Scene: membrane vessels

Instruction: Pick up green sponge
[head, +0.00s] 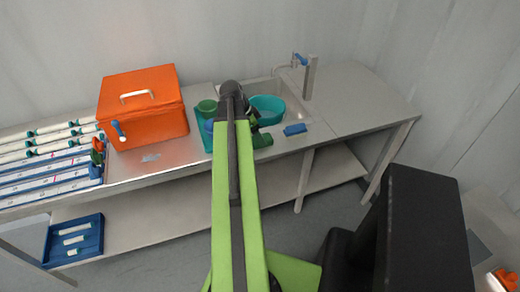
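My arm reaches up the middle of the head view to the metal counter. My gripper (251,117) is a small dark shape at its far end, partly behind my arm; whether its fingers are open or shut cannot be made out. A dark green block (263,140), which may be the green sponge, lies just below and right of it, at the counter's front. I cannot tell whether they touch. A blue sponge-like block (294,129) lies to the right, apart from it.
A teal tray (198,130) with a green cup (207,106) sits left of my arm. An orange box (145,110) and white tubes (45,160) are left. The counter's right end is clear.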

